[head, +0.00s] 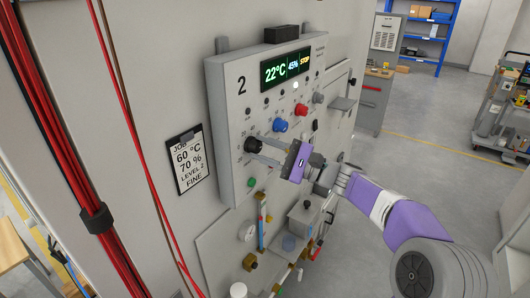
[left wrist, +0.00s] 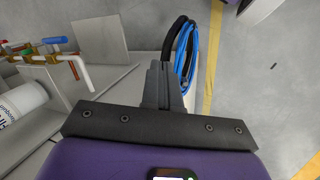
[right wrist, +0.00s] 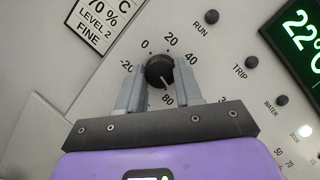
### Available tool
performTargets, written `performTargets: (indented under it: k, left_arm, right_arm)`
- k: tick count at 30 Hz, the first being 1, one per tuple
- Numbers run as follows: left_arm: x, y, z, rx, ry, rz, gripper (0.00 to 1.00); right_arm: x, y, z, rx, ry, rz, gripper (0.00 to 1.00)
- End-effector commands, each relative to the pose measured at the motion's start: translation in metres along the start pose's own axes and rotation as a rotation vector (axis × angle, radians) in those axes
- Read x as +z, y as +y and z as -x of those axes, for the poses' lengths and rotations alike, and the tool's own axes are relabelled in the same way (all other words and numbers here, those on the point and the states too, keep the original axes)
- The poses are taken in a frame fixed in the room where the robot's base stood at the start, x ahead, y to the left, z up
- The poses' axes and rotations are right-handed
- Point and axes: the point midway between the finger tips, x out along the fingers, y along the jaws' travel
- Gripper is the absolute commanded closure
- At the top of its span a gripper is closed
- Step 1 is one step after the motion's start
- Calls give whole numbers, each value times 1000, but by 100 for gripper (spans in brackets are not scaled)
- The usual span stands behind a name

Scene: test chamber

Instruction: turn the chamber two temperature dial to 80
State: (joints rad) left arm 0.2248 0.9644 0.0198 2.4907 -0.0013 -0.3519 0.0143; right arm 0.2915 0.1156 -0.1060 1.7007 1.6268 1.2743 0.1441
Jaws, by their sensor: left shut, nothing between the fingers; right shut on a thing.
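The chamber two control panel (head: 233,100) carries a "2" and a display (head: 286,67) reading 22°C, 45% and STOP. Its black temperature dial (head: 253,145) also shows in the right wrist view (right wrist: 159,70), with scale marks from -20 up to 80. The dial's white pointer line points down, close to the 80 mark; a finger hides part of the scale. My right gripper (right wrist: 159,80) is shut on the dial, one finger on each side. My left gripper (left wrist: 162,82) is shut and empty, away from the panel, and is out of the head view.
A blue knob (head: 280,125) and a red knob (head: 301,110) sit beside the dial. A job card (head: 189,160) reads 60 °C, 70 %, LEVEL 2, FINE. Valves and pipes (head: 262,220) are below the panel. A blue coiled hose (left wrist: 190,55) hangs near my left gripper.

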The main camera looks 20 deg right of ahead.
Motion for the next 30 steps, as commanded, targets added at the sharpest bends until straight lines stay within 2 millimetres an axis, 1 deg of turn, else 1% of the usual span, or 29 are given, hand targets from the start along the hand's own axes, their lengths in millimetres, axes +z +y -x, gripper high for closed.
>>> performTargets:
  k: [6,13,21,30]
  left_arm:
    - [0,-2,-5,0,0,0,100]
    - [0,-3,-7,0,0,0,100]
    - [0,-3,-8,0,0,0,100]
    - [0,-3,-9,0,0,0,100]
  right_arm:
    - [0,2,0,-69,0,-165,96]
    - [0,2,0,-121,0,-290,96]
    - [1,2,0,-151,0,-362,96]
    - [1,2,-1,-156,0,-376,95]
